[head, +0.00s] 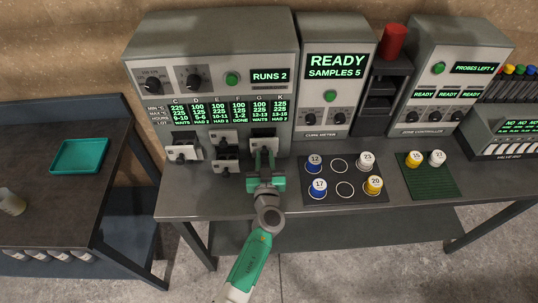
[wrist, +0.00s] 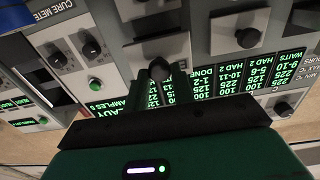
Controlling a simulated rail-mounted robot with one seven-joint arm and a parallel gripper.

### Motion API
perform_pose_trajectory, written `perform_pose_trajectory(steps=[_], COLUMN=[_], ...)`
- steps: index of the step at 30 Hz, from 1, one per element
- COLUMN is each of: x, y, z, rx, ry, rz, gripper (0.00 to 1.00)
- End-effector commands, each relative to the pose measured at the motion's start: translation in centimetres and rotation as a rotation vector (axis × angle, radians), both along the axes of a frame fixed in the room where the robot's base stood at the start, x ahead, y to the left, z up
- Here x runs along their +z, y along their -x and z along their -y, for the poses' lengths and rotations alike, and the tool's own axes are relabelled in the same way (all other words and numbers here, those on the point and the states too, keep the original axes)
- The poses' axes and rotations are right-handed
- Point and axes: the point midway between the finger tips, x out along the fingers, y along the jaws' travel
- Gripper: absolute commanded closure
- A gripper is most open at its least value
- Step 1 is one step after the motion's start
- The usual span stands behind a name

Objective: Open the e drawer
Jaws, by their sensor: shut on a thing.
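The press (head: 215,75) has several small white drawer fronts with black knobs below its letter columns. My gripper (head: 264,162) is at the rightmost drawer front (head: 264,144). In the wrist view, that drawer front (wrist: 178,47) has its black knob (wrist: 160,68) between my fingertips (wrist: 166,88), and the gripper is shut on it. A dark gap shows above this front in the head view. My fingers partly hide the held front.
Other drawer fronts stand close at left: an upper one (head: 223,138), a lower one (head: 225,166) and a far left one (head: 183,153). A dark mat (head: 329,193) with lidded cups lies right of my arm. A green tray (head: 79,155) is on the left table.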

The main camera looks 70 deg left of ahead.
Motion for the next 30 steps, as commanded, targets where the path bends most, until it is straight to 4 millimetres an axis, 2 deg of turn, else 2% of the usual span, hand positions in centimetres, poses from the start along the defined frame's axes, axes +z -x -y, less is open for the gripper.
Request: perform_pose_trajectory(steps=[1,2,5,14,24,30], x=[-0.1,-0.1,0.0,0.1,0.2,0.0], y=[-0.1,-0.1,-0.1,0.0,2.1,2.6], z=[0.0,0.0,0.0,0.4,6.3,7.4], rx=[-0.001,-0.001,-0.001,-0.002,-0.003,-0.001], ry=[0.0,0.0,0.0,0.0,0.002,0.001], rz=[0.0,0.0,0.0,0.0,-0.002,0.0], gripper=[1.0,0.71,0.53,0.53,0.53,0.53])
